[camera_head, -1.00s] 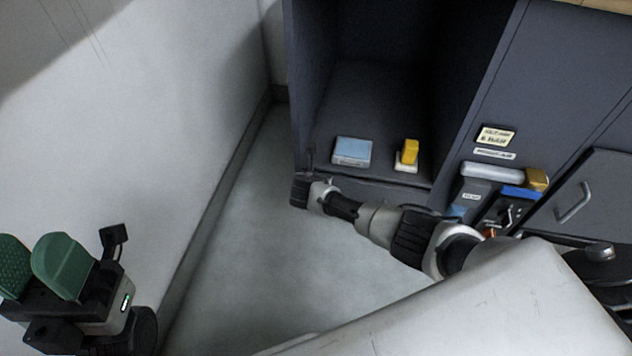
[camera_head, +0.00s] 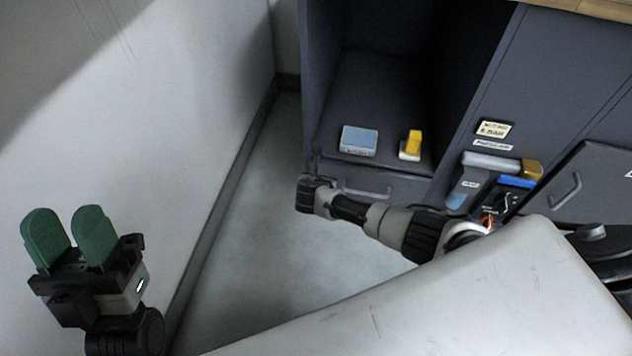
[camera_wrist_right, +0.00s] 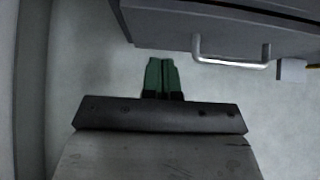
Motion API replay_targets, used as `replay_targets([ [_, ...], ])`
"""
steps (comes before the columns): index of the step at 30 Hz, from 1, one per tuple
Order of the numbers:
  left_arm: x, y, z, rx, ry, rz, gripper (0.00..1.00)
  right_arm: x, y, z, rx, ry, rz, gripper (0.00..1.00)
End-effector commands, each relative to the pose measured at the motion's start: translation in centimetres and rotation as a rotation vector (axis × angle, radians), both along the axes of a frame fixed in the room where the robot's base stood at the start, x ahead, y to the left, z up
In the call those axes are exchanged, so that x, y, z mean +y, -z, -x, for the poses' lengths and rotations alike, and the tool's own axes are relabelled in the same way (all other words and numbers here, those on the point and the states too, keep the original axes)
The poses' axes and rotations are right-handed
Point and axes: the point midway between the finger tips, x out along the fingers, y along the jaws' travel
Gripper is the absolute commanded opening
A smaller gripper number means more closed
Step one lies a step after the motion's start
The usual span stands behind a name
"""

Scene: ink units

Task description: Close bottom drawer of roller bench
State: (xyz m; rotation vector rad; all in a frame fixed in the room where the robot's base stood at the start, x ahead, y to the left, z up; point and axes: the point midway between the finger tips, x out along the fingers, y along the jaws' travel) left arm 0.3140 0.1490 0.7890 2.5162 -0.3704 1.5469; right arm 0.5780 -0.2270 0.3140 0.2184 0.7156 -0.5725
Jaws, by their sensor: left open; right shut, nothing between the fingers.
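The roller bench (camera_head: 408,62) is a dark grey cabinet with an open compartment. Below the compartment is its bottom drawer (camera_head: 402,186) with a bar handle (camera_head: 366,191), partly hidden by my right arm. How far the drawer stands out is hard to tell. In the right wrist view, a grey front (camera_wrist_right: 180,28) with a pale bar handle (camera_wrist_right: 232,63) spans the top right. My right gripper (camera_wrist_right: 162,62) has green fingers shut together, empty, left of that handle and apart from it. My left gripper (camera_head: 68,228) is open and empty at far left, away from the bench.
A blue box (camera_head: 359,140) and a yellow item (camera_head: 411,144) sit in the compartment. Several tools (camera_head: 490,180) are at the bench's right, beside a door with a handle (camera_head: 565,190). A white wall (camera_head: 170,110) bounds the left. Clear floor (camera_head: 260,230) lies between.

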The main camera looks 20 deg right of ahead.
Motion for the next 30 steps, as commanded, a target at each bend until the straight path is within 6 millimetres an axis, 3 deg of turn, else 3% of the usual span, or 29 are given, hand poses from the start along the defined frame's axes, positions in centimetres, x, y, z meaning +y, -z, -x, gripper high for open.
replay_targets([
  [8,-0.5,1.8,-3.7,0.325,-0.018,-0.1,0.43,1.0,-1.6,1.3,0.0,-0.002,-0.001,0.0],
  [15,-0.6,4.6,-5.9,0.608,-0.032,-0.182,0.43,1.7,-2.9,2.5,0.0,-0.002,-0.001,0.0],
  [24,-0.2,8.0,-6.9,0.875,-0.046,-0.254,0.43,2.5,-4.0,3.6,0.0,-0.001,-0.002,0.0],
  [30,-0.1,8.8,-7.0,0.936,-0.049,-0.27,0.43,2.7,-4.2,3.9,0.001,0.0,-0.001,0.0],
])
